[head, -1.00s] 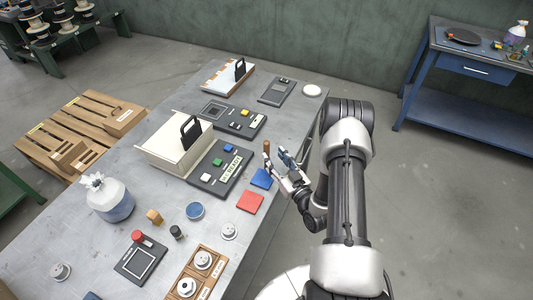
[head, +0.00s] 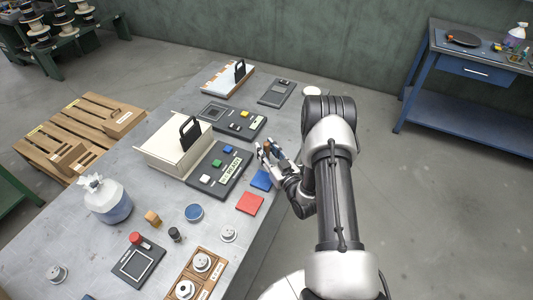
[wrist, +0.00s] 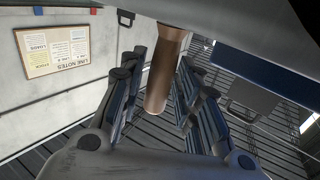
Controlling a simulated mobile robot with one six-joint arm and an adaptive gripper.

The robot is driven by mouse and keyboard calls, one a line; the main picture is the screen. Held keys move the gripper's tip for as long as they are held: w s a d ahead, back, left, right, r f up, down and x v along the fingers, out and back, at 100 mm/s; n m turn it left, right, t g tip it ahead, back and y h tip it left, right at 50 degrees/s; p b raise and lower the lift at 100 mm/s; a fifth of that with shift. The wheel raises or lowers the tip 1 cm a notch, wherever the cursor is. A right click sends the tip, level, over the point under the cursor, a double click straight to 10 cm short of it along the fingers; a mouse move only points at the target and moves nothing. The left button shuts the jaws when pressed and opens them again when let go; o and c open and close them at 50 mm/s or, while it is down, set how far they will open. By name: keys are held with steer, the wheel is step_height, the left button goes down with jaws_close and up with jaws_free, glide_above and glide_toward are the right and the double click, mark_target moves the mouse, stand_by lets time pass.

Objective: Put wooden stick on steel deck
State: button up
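The wooden stick (head: 266,147) is a short brown cylinder standing upright near the right edge of the grey metal table top, which looks like the steel deck (head: 150,160). My gripper (head: 268,152) is low at that edge, its fingers on either side of the stick. In the wrist view, which is upside down, the stick (wrist: 164,75) lies between the two finger pairs (wrist: 163,100). Gaps show beside it, so the fingers look open and not closed on it. The stick's foot is partly hidden.
A blue tile (head: 261,180) and a red tile (head: 250,203) lie close to my gripper. A dark panel with colored buttons (head: 205,183) and a cream box with a black handle (head: 165,150) stand to the left.

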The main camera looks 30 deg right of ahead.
jaws_close()
step_height(320, 180, up, 20)
steer(key=p, duration=0.5)
steer(key=a+r+b, duration=0.1)
steer(key=a+r, duration=0.2)
steer(key=a, duration=0.5)
steer(key=a+r+b, duration=0.1)
steer(key=a+r, duration=0.2)
steer(key=a, duration=0.5)
steer(key=shift+a+r+h, duration=0.15)
steer(key=shift+a+h, duration=0.15)
